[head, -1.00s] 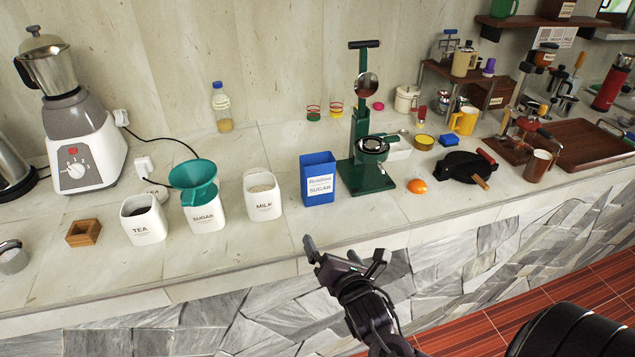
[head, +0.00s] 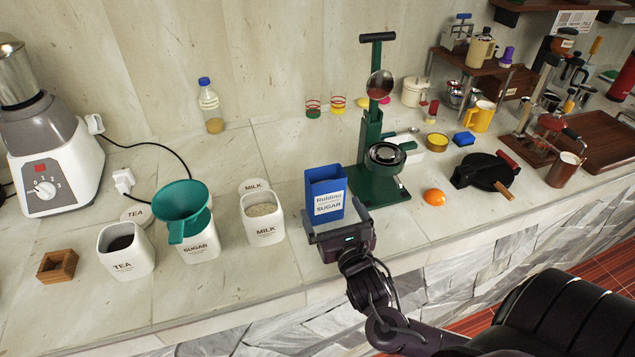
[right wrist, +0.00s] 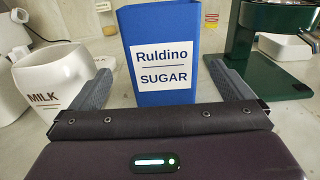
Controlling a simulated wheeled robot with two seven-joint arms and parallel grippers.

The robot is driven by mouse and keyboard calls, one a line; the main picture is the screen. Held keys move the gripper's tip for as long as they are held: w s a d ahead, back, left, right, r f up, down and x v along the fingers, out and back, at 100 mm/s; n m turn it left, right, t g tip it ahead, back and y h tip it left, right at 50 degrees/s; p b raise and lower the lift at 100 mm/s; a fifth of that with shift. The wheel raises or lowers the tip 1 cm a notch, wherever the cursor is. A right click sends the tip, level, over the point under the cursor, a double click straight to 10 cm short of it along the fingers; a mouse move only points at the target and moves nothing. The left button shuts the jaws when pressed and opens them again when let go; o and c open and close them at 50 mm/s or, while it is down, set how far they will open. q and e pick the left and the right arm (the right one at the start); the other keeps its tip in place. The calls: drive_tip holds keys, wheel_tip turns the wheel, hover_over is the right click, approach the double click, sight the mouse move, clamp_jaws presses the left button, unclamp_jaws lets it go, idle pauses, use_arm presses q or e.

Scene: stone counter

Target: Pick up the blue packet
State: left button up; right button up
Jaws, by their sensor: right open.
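The blue packet (head: 325,189) stands upright on the stone counter, with a white label reading "Ruldino SUGAR". It stands between the white milk canister and the green press. My right gripper (head: 333,221) is open at the front of the packet, low down. In the right wrist view the packet (right wrist: 160,50) is straight ahead, between the two spread fingers of the gripper (right wrist: 162,90). The gripper body hides the packet's base. I cannot tell whether the fingers touch it. My left gripper is not in view.
The white milk canister (head: 263,222) is close on the left and the green press (head: 377,160) close on the right. Sugar canister (head: 200,245), teal funnel (head: 183,208) and tea canister (head: 126,250) stand further left. An orange item (head: 433,197) lies right of the press.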

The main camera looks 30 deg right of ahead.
sight(329, 198)
drive_tip(key=shift+x, duration=1.1)
drive_tip(key=w, duration=0.1)
drive_tip(key=w+d+r+p, duration=0.1)
drive_tip(key=w, duration=0.1)
drive_tip(key=shift+w+d+r+p, duration=0.1)
drive_tip(key=shift+w+d+p, duration=0.1)
drive_tip(key=shift+w+p, duration=0.1)
drive_tip(key=shift+w+d+f, duration=0.1)
drive_tip(key=shift+w, duration=0.35)
drive_tip(key=shift+w+d+f, duration=0.1)
drive_tip(key=shift+w+f, duration=0.05)
drive_tip(key=shift+w, duration=0.5)
drive_tip(key=c, duration=1.1)
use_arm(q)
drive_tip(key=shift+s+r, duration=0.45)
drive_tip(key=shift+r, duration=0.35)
use_arm(e)
drive_tip(key=shift+c, duration=0.8)
drive_tip(key=shift+r, duration=0.1)
